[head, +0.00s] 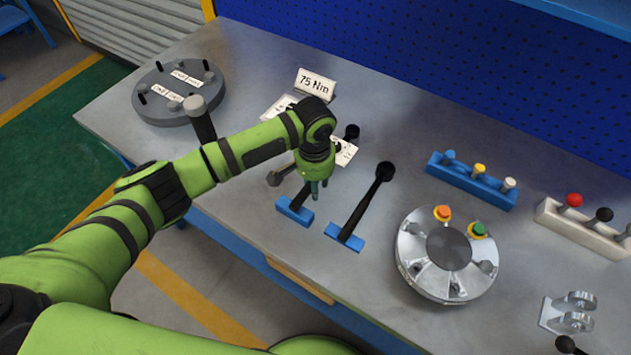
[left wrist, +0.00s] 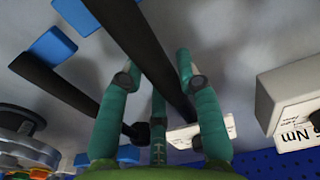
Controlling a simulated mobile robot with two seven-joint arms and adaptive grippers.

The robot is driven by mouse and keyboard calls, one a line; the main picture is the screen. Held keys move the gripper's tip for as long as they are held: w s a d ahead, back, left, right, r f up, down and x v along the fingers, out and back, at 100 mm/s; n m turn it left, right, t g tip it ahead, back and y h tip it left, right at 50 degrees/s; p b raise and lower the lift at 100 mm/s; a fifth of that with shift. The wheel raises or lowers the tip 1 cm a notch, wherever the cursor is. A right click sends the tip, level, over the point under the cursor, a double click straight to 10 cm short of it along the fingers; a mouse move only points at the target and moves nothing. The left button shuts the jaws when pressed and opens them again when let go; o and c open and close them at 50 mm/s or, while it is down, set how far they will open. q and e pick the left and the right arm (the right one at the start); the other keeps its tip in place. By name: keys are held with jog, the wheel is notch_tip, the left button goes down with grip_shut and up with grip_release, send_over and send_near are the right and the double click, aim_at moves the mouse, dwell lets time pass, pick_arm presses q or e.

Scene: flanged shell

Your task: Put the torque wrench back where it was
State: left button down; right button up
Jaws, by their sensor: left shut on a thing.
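Two black torque wrenches show on the bench. One wrench (head: 299,199) is partly hidden under my left gripper, over a blue block (head: 290,213); its dark head shows beyond the gripper. The other wrench (head: 365,206) lies to its right on a second blue block (head: 343,238). My left gripper (head: 317,192) is shut on the left wrench; in the left wrist view its shaft (left wrist: 150,50) passes between my green fingers (left wrist: 158,85). I cannot tell whether the held wrench touches its block. My right gripper is not in view.
A "75 Nm" sign (head: 316,84) and paper cards stand behind the gripper. A round grey plate (head: 180,92) is at the left. A silver flanged shell (head: 412,262) is at the right, with a blue rack (head: 470,186) and a white rack (head: 580,232) behind it.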

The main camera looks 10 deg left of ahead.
pick_arm(q)
jog(key=c, duration=1.3)
grip_release()
jog(key=shift+f, duration=0.1)
jog(key=o, duration=0.4)
jog(key=r, duration=0.8)
jog(key=r+b, duration=0.1)
jog(key=r, duration=0.3)
jog(key=shift+s+r, duration=0.2)
jog(key=shift+s, duration=0.05)
jog(key=shift+f, duration=0.1)
